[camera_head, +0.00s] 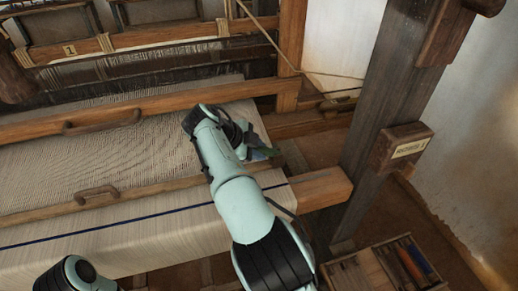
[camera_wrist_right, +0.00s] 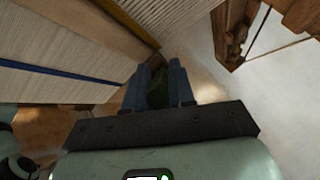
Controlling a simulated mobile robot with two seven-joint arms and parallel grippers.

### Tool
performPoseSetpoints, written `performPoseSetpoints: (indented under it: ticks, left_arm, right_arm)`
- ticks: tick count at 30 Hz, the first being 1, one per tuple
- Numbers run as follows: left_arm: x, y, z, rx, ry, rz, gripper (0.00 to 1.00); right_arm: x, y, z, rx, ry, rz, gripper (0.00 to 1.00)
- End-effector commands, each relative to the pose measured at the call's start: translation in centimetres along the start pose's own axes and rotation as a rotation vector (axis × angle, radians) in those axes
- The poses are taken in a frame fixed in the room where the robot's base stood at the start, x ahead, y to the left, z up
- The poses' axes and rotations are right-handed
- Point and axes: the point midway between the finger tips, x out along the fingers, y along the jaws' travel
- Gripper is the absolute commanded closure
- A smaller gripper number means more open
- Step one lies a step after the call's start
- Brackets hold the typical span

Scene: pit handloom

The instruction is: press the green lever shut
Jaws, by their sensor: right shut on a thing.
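The green lever (camera_wrist_right: 158,92) is a dark green piece between the two blue fingers of my right gripper (camera_wrist_right: 160,84) in the right wrist view. The gripper is shut on it, and the fingers hide much of it. In the head view my right gripper (camera_head: 260,154) is at the right edge of the woven cloth, past my forearm, which partly covers the spot. I cannot tell the lever's angle. My left gripper is outside both views; only a part of my left arm shows at the bottom left of the head view.
The cream cloth (camera_head: 110,165) with a dark blue stripe spans the loom at left. A wooden beam with handles (camera_head: 100,124) crosses it. A thick post (camera_head: 385,110) with a label block (camera_head: 400,148) stands at right. A tool box (camera_head: 385,268) is at the lower right.

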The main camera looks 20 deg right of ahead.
Motion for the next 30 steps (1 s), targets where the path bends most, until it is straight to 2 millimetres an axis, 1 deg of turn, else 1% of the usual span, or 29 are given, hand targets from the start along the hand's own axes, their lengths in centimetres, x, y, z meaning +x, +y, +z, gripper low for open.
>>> performPoseSetpoints:
  ticks: [6, 18, 19, 20, 21, 30]
  left_arm:
    - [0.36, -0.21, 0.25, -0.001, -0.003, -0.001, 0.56]
    - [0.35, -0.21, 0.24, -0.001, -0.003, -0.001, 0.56]
    - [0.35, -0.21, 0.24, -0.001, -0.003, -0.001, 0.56]
    - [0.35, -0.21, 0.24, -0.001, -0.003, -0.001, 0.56]
    - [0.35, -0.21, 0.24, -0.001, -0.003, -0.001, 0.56]
    - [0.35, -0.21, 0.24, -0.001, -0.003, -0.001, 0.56]
  right_arm:
    - [0.13, 0.22, 0.28, -0.010, 0.037, -0.022, 1.00]
    - [0.12, 0.20, 0.29, -0.011, 0.041, -0.025, 1.00]
    - [0.12, 0.20, 0.29, -0.011, 0.041, -0.025, 0.70]
    - [0.12, 0.20, 0.29, -0.011, 0.041, -0.025, 0.60]
    - [0.12, 0.20, 0.29, -0.011, 0.041, -0.025, 0.53]
    - [0.13, 0.18, 0.26, -0.010, 0.041, -0.025, 0.53]
